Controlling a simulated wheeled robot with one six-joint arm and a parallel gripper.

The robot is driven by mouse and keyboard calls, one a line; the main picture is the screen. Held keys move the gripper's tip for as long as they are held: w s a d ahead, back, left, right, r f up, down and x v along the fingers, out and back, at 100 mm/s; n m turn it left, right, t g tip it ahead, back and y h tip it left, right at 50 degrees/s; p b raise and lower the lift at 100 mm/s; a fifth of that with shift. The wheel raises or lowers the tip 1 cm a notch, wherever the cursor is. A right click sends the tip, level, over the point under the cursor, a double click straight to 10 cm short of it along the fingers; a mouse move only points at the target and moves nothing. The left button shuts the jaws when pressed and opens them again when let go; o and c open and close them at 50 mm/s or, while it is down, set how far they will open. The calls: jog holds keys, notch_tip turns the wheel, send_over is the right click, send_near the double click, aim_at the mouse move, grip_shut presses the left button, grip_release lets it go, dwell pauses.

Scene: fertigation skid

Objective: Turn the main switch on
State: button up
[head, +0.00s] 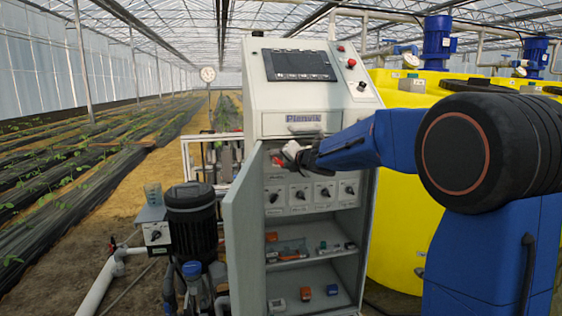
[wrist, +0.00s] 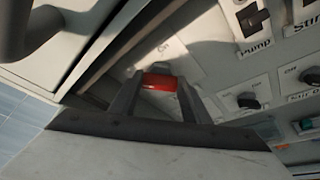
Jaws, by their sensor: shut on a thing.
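The main switch, a red handle (wrist: 160,82) on a pale plate marked "On", shows in the wrist view inside the grey cabinet. The two dark fingers of my gripper (wrist: 159,92) are shut on the red handle, one on each side. In the head view my gripper (head: 298,156) reaches into the upper part of the open cabinet (head: 349,235), below the "Plenvik" label. My gripper and arm hide most of the switch there. I cannot tell from the handle whether it stands at on or off.
The cabinet door (head: 243,235) stands open on the left. A row of black rotary switches (head: 299,194) sits below my gripper, over shelves with small parts. A yellow tank (head: 400,220) is at the right, and a dark pump (head: 191,222) at the left.

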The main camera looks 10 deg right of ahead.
jog(key=m, duration=0.1)
jog(key=m+y, duration=0.1)
jog(key=shift+d+f+m+t, duration=0.15)
jog(key=shift+f+m+t, duration=0.1)
jog(key=shift+m+t, duration=0.15)
jog(key=m, duration=0.1)
jog(key=m+t+y, duration=0.1)
jog(key=m, duration=0.2)
jog(key=shift+f, duration=0.25)
jog(key=m+t, duration=0.1)
jog(key=m, duration=0.1)
jog(key=m+t, duration=0.1)
jog(key=m, duration=0.1)
jog(key=shift+f+m+y, duration=0.2)
jog(key=shift+m+y, duration=0.1)
jog(key=shift+f+m+t+h, duration=0.1)
jog(key=shift+m+t+h, duration=0.3)
jog(key=shift+m, duration=0.85)
jog(key=shift+f+m+t+h, duration=0.15)
jog(key=shift+m+t, duration=0.45)
jog(key=shift+m, duration=0.65)
jog(key=shift+r, duration=0.1)
jog(key=o, duration=1)
jog(key=shift+o, duration=0.2)
